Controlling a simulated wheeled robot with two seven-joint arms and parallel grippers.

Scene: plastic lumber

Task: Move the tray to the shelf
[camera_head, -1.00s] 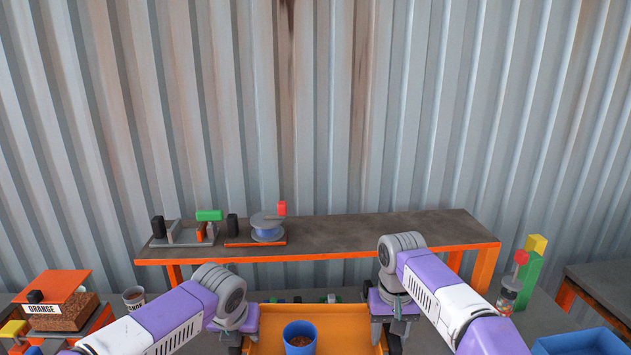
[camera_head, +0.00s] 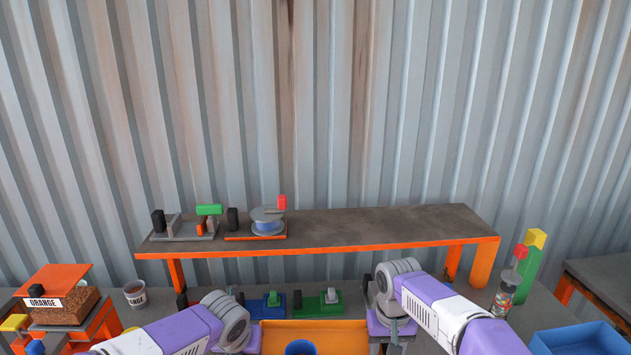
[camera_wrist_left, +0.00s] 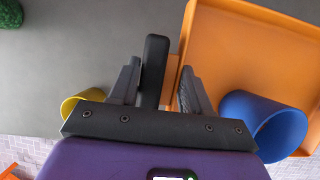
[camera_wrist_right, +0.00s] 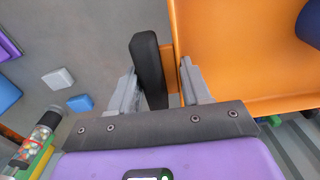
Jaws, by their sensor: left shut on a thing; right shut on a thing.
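The orange tray (camera_head: 335,336) is at the bottom middle of the head view, cut off by the frame edge. A blue cup (camera_head: 300,348) stands in it. My left gripper (camera_wrist_left: 158,78) is shut on the tray's black left handle (camera_wrist_left: 154,62). My right gripper (camera_wrist_right: 160,80) is shut on the black right handle (camera_wrist_right: 147,60). The tray's orange floor also shows in the left wrist view (camera_wrist_left: 235,50) and the right wrist view (camera_wrist_right: 235,55). The shelf (camera_head: 350,228), dark-topped with an orange edge, stands beyond the tray against the corrugated wall.
Clamp-like tools (camera_head: 187,228) and a spool holder (camera_head: 265,228) occupy the shelf's left part; its middle and right are bare. Blue (camera_head: 262,307) and green (camera_head: 318,304) tools lie behind the tray. A bottle (camera_head: 508,283) stands right, near a blue bin (camera_head: 580,342).

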